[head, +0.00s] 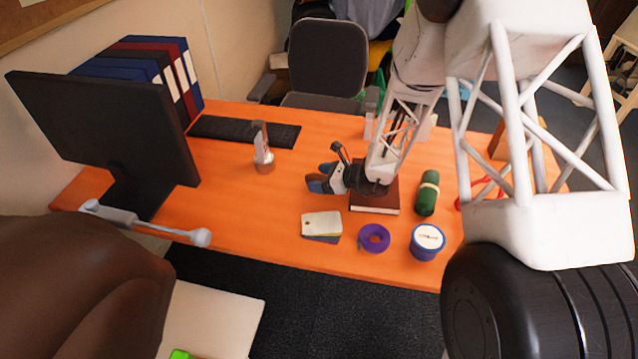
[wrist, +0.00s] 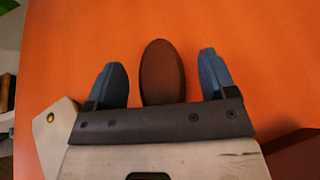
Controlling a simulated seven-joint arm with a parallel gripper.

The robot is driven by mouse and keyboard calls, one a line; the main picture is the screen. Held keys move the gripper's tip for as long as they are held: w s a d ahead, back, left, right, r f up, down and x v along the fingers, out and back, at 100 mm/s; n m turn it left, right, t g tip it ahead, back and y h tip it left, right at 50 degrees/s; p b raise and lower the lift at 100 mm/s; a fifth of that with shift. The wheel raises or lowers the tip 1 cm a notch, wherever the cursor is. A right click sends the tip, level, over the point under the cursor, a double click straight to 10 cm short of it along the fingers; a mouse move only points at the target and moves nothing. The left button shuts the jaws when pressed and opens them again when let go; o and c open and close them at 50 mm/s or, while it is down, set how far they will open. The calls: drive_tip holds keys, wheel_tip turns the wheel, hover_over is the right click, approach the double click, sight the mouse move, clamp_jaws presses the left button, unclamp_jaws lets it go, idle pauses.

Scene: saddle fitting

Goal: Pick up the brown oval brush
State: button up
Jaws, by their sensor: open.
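The brown oval brush (wrist: 163,72) shows in the wrist view, upright in the picture between my gripper's two blue fingers. A gap of orange table shows on each side of it, so neither finger appears to touch it. Its lower end is hidden behind the dark gripper body. My gripper (wrist: 163,85) is open around it. In the head view my gripper (head: 318,182) is low over the orange table, just left of a brown book, and I cannot clearly make out the brush there.
The brown book (head: 388,203) is close beside my gripper. Tags (head: 321,224), purple tape (head: 374,238), a blue tin (head: 427,241) and a green roll (head: 427,194) lie nearby. A metal-and-wood tool (head: 263,157) stands to the left. The table (head: 240,205) left of my gripper is clear.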

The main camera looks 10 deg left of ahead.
sight(320, 178)
drive_tip(key=shift+c, duration=0.3)
drive_tip(key=c, duration=1)
drive_tip(key=shift+r, duration=0.2)
drive_tip(key=shift+r, duration=1.65)
drive_tip(key=s+d, duration=0.2)
drive_tip(key=s, duration=0.2)
drive_tip(key=s+d+r, duration=0.1)
drive_tip(key=s+d, duration=0.1)
drive_tip(key=s, duration=0.3)
drive_tip(key=s+d, duration=0.3)
drive_tip(key=s, duration=0.2)
drive_tip(key=shift+s+r, duration=0.15)
drive_tip(key=shift+r, duration=0.05)
